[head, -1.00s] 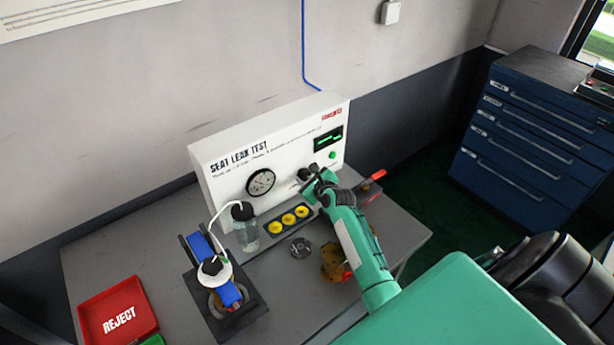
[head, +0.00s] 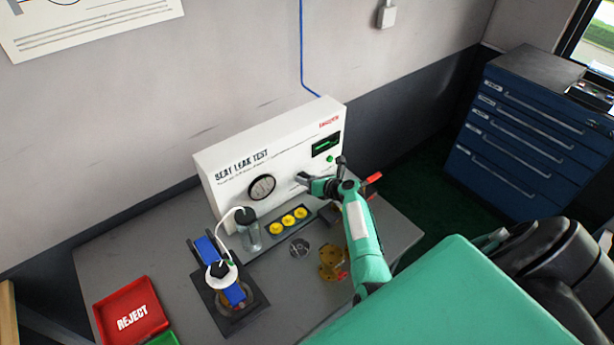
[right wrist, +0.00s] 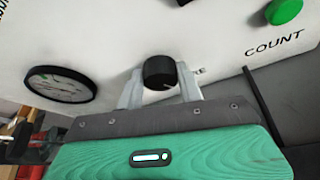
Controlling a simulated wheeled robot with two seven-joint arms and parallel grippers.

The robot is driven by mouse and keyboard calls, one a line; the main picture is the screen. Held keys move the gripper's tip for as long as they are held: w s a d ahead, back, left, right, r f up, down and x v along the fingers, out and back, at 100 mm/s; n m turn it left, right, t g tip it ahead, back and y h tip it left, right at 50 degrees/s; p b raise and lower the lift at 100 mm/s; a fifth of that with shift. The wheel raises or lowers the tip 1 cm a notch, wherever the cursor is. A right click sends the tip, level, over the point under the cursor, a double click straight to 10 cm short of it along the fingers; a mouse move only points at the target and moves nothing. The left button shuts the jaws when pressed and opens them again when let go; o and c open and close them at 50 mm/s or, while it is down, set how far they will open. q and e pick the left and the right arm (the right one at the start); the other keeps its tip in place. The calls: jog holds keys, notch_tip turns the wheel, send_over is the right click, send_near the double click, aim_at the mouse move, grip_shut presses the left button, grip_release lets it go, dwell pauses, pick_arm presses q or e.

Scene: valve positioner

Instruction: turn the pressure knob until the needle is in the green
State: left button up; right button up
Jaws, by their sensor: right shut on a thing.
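The black pressure knob (right wrist: 160,73) sits on the front of the white seat leak test panel (head: 225,177). My right gripper (right wrist: 160,85) is at the panel with one finger on each side of the knob, shut on it. In the head view my right gripper (head: 306,180) covers most of the knob. The round gauge (head: 262,188) is left of the knob, and it also shows in the right wrist view (right wrist: 60,86). My left gripper is not in view.
A clear bottle (head: 248,232), a tray with yellow discs (head: 290,221) and a blue clamped fixture (head: 222,272) stand before the panel. A brass part (head: 332,262) lies under my right arm. A red reject tray (head: 130,312) is at the left. The green count button (right wrist: 284,11) is right of the knob.

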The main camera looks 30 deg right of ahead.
jog(key=shift+m+y+p, duration=0.3)
jog(key=shift+m+y, duration=0.1)
jog(key=shift+m, duration=0.2)
jog(key=shift+f, duration=0.1)
jog(key=o, duration=1)
jog(key=shift+s+d, duration=0.1)
jog(key=b+v, duration=0.1)
jog(key=v, duration=1.1)
jog(key=shift+s+d+b, duration=0.1)
jog(key=shift+s+b, duration=0.15)
jog(key=shift+b, duration=0.05)
jog(key=shift+s+d+r, duration=0.15)
jog(key=shift+s+r, duration=0.1)
jog(key=shift+s, duration=0.3)
